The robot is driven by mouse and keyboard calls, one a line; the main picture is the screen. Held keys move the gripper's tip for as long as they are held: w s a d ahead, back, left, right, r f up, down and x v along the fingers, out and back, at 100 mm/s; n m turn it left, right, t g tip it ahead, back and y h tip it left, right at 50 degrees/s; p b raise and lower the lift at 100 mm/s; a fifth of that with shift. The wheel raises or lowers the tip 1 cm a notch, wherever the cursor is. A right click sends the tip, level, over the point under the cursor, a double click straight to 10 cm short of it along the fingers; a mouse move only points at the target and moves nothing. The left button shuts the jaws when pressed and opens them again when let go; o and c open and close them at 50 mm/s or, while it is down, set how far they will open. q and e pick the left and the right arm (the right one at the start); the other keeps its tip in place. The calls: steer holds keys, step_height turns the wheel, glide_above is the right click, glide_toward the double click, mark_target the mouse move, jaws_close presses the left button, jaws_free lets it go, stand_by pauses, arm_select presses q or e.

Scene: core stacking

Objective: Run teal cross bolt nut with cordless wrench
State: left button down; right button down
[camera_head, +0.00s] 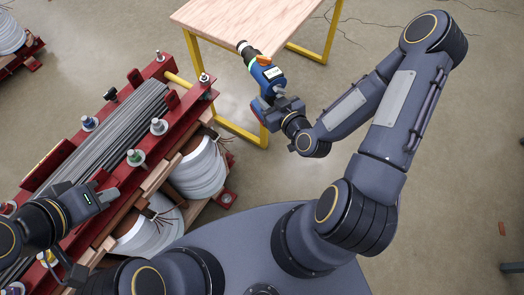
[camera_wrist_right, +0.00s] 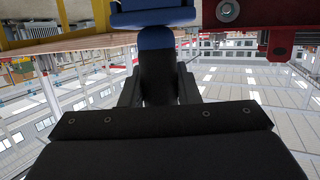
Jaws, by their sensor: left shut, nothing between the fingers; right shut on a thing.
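The cordless wrench (camera_head: 264,73) is blue and black with a small lit display. My right gripper (camera_head: 272,108) is shut on its handle and holds it in the air, right of the red frame, its black nose pointing up and left. In the right wrist view the handle (camera_wrist_right: 156,75) sits between the fingers. A bolt nut with a green-teal collar (camera_head: 136,158) stands on the frame's near beam, well left of the wrench and apart from it. My left gripper (camera_head: 104,197) is shut and empty over the frame's lower left; its fingertips are hard to make out.
Other bolts include a blue-collared one (camera_head: 89,123) and pale-topped ones (camera_head: 159,127). White coils (camera_head: 200,170) sit below. A wooden table (camera_head: 265,22) with yellow legs stands behind.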

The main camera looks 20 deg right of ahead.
steer(key=f+n+y+b, duration=0.1)
steer(key=f+b, duration=0.1)
steer(key=b, duration=0.2)
steer(key=a+f+n+y+b, duration=0.1)
steer(key=f+b, duration=0.2)
steer(key=s+f+n+g+y+b, duration=0.1)
steer(key=f+b, duration=0.2)
steer(key=b, duration=0.1)
steer(key=shift+a+f+y+b, duration=0.15)
steer(key=shift+a+y+b, duration=0.2)
steer(key=shift+y, duration=0.05)
steer(key=s+f+n+g+y+b, duration=0.1)
steer(key=s+f+n+y+b, duration=0.1)
steer(key=f+b, duration=0.6)
steer(key=s+b, duration=0.1)
steer(key=b, duration=0.2)
steer(key=shift+a+f+g, duration=0.3)
steer(key=shift+w+a+b, duration=0.5)
steer(key=shift+w+a, duration=0.4)
steer(key=shift+w, duration=0.25)
steer(key=shift+w+a+b, duration=0.5)
steer(key=shift+w+a, duration=0.35)
steer(key=shift+w, duration=0.25)
